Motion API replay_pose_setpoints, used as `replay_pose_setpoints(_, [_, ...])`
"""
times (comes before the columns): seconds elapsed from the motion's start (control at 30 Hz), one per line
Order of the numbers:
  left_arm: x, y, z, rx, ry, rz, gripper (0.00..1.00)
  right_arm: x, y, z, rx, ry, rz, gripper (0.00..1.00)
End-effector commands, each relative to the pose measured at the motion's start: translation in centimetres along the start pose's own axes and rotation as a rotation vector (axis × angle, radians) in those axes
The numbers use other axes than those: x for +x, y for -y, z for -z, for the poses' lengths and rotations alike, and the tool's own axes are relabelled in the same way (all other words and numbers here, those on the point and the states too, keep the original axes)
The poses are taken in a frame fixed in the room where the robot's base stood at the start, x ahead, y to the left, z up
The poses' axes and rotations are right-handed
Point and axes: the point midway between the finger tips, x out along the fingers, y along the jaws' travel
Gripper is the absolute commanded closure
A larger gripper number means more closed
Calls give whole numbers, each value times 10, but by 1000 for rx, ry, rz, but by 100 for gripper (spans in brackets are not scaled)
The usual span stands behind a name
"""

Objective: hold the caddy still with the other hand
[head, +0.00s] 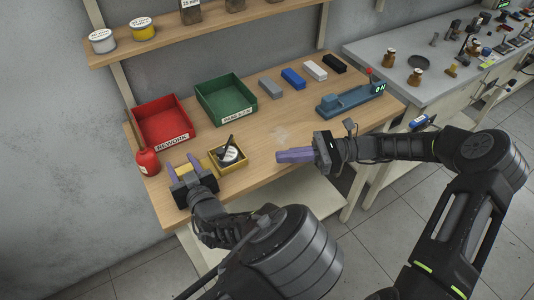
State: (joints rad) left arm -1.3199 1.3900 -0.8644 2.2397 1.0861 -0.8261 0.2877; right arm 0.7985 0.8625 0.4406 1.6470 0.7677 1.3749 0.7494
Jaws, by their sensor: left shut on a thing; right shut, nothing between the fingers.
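A small yellow open box, which I take to be the caddy (241,166), sits near the table's front edge. A dark tool and a round white-labelled thing lie in it. My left gripper (184,164) is just left of the box, its purple fingers apart with something yellowish between them. I cannot tell whether that is part of the caddy or a separate thing. My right gripper (279,157) is shut and empty, above the table right of the caddy, its fingers pointing left and apart from the box.
A red bottle (147,162) stands left of my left gripper. A red REWORK tray (163,118) and a green tray (226,98) lie behind. Several small blocks (293,79) line the back. A blue-grey device (350,101) is at right. The table (262,163) is clear around the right gripper.

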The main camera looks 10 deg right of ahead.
Motion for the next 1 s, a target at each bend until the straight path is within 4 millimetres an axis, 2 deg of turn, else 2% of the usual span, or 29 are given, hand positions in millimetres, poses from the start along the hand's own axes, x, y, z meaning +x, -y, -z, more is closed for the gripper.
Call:
replay_pose_setpoints(0.13, [0,1,0,-1,0,1,100,-9,-2,0,-1,0,-1,100])
replay_pose_setpoints(0.47, [0,1,0,0,0,2,100,-9,-2,0,0,0,-1,100])
replay_pose_setpoints(0.5, [0,1,0,0,0,2,54,-9,-2,0,0,0,-1,100])
replay_pose_setpoints(0.8, [0,0,0,0,0,1,29,-9,-2,0,0,0,-1,100])
replay_pose_setpoints(1.0, [0,0,0,0,0,1,29,-9,-2,0,0,0,-1,100])
